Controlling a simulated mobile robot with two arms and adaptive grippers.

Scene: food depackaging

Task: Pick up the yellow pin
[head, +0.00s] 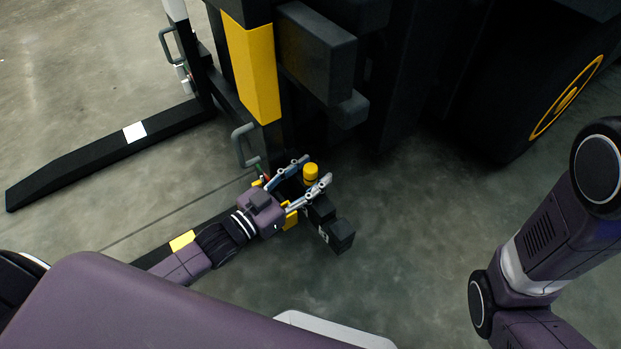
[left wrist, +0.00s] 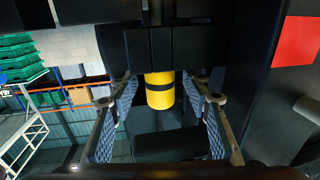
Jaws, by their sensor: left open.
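The yellow pin (head: 311,171) is a short upright cylinder with a dark band, set at a dark part of the forklift near the fork base. In the left wrist view the yellow pin (left wrist: 160,92) shows between the two fingers, below a dark block. My left gripper (head: 308,170) is open, with a finger on either side of the pin. In the left wrist view the left gripper (left wrist: 161,100) shows gaps between both fingers and the pin. My right arm shows at the right of the head view, but its gripper is out of view.
A dark forklift with a yellow panel (head: 252,68) stands close behind the pin. A long black fork (head: 100,155) lies low at the left. A large wheel (head: 545,95) is at the upper right. Bare concrete floor (head: 420,220) is open in the middle.

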